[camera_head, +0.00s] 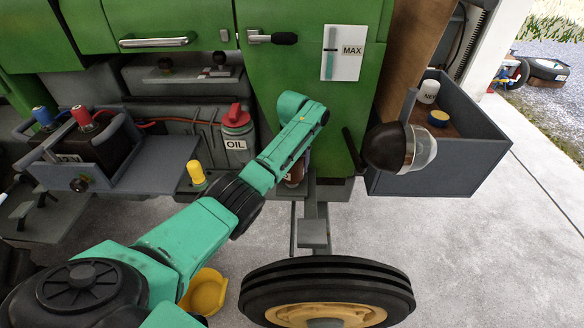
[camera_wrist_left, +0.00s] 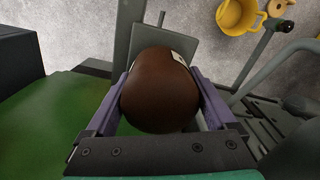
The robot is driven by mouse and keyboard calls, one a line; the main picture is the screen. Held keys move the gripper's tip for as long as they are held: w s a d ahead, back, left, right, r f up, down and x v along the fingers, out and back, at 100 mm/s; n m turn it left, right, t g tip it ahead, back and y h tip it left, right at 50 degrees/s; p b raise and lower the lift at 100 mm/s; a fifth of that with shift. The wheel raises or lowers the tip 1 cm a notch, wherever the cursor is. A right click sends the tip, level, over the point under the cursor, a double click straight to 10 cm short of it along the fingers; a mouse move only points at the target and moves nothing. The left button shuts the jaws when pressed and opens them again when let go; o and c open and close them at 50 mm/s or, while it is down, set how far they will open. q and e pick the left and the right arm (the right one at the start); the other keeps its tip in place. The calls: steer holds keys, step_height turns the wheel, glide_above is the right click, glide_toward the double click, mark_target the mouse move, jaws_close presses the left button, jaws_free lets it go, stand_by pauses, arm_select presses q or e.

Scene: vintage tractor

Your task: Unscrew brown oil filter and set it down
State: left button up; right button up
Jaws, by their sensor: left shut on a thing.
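The brown oil filter (camera_wrist_left: 158,98) fills the middle of the left wrist view, with a bit of white label at its far end. My left gripper (camera_wrist_left: 158,82) is shut on it, one purple finger along each side. In the head view only a small part of the filter (camera_head: 295,178) shows, below the green tractor panel and partly behind my left arm. My left fingertips are hidden there. Whether the filter still touches its mount cannot be told. My right gripper is not in view.
A grey open box (camera_head: 450,160) at the right holds a white part marked NEW (camera_head: 428,91) and a yellow-topped part (camera_head: 438,118). A lamp (camera_head: 395,148) juts out before it. A yellow pan (camera_head: 205,292) and tyre (camera_head: 328,285) are below. A grey shelf (camera_head: 160,160) is left.

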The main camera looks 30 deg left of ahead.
arm_select(q)
steer(key=o, duration=0.7)
